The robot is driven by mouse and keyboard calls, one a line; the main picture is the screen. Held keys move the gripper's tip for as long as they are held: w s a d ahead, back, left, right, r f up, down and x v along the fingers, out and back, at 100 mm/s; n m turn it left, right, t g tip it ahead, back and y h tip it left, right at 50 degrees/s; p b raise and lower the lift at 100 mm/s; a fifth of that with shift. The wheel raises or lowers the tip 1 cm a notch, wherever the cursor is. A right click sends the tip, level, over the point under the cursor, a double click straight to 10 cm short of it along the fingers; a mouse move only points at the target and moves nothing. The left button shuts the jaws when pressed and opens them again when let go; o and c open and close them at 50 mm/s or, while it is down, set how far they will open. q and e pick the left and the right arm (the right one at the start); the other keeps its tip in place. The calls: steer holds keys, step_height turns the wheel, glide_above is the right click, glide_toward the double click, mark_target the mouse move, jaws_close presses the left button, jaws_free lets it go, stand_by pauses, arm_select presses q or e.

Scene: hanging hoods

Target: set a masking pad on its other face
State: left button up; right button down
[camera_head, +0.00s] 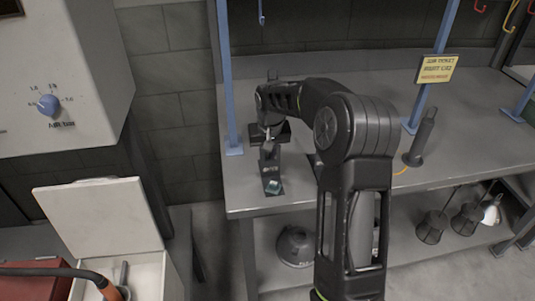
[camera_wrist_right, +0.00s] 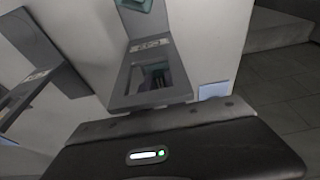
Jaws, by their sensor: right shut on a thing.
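A small teal piece, which I take for the masking pad (camera_head: 275,187), shows at the tips of my right gripper (camera_head: 271,184), near the front left corner of the grey bench. My right gripper is shut on it and points down. In the right wrist view a teal edge of the pad (camera_wrist_right: 138,4) shows at the top, by a grey finger (camera_wrist_right: 150,75). Most of the pad is hidden by the fingers, so I cannot tell which face is up or whether it touches the bench. My left gripper is not in view.
The grey bench (camera_head: 290,193) has blue posts (camera_head: 228,90) and a yellow sign (camera_head: 436,69). A dark cylinder (camera_head: 421,140) stands to the right. Lamp-like hoods (camera_head: 432,227) are below the bench. An open pale bin (camera_head: 103,222) and a wall box (camera_head: 60,75) are at left.

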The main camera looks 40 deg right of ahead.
steer(key=shift+f, duration=0.25)
stand_by(0.4)
steer(key=c, duration=1.3)
jaws_free()
steer(key=shift+r, duration=0.15)
steer(key=b+v, duration=0.1)
steer(key=v, duration=0.6)
steer(key=shift+r, duration=0.3)
steer(key=shift+s, duration=0.1)
